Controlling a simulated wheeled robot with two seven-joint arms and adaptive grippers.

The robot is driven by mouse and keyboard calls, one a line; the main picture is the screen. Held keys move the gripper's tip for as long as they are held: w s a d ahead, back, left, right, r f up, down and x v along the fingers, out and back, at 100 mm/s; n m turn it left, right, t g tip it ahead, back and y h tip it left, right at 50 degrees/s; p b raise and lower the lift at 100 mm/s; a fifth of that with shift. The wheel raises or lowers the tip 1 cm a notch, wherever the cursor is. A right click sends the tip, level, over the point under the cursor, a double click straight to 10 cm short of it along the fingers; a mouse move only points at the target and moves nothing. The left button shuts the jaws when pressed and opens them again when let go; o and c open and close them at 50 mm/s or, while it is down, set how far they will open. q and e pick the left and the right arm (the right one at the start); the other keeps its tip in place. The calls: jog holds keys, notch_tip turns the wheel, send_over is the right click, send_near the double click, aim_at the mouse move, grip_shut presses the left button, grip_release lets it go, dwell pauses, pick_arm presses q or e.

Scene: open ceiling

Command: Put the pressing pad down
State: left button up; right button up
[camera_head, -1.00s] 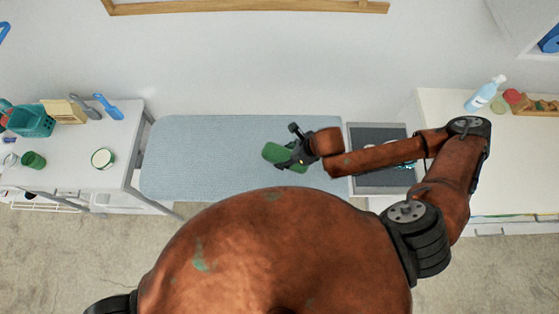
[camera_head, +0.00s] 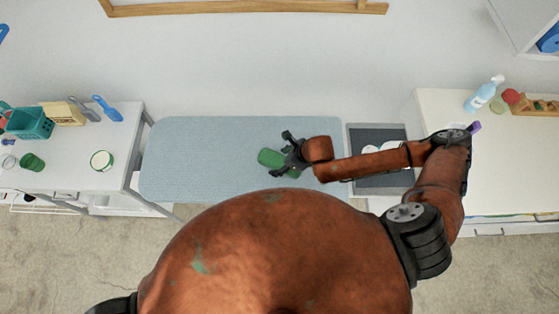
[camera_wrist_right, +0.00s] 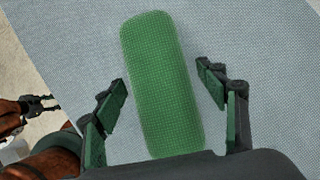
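The green pressing pad (camera_head: 271,158) lies on the blue-grey padded board (camera_head: 200,150). In the right wrist view, the pad (camera_wrist_right: 160,80) is a long green textured shape with rounded ends, flat on the woven cover (camera_wrist_right: 250,60). My right gripper (camera_head: 284,159) is at the pad's right end in the head view. In the right wrist view, the right gripper's fingers (camera_wrist_right: 165,95) are spread on both sides of the pad, with a gap on each side. Part of my left gripper (camera_wrist_right: 38,103) shows at the left edge of the right wrist view; the head view does not show it.
A white table on the left holds a teal basket (camera_head: 28,124), blue-handled tools (camera_head: 107,108) and a green-rimmed bowl (camera_head: 101,160). A dark grey tray (camera_head: 376,135) adjoins the board on the right. A spray bottle (camera_head: 483,95) stands on the right counter. The board's left part is clear.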

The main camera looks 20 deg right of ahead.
jog(key=p+v, duration=0.1)
jog(key=v, duration=1)
jog(key=shift+w+p, duration=0.1)
jog(key=shift+p, duration=0.3)
jog(key=shift+s+d+r+p, duration=0.25)
jog(key=shift+r+p, duration=0.2)
jog(key=shift+p, duration=0.1)
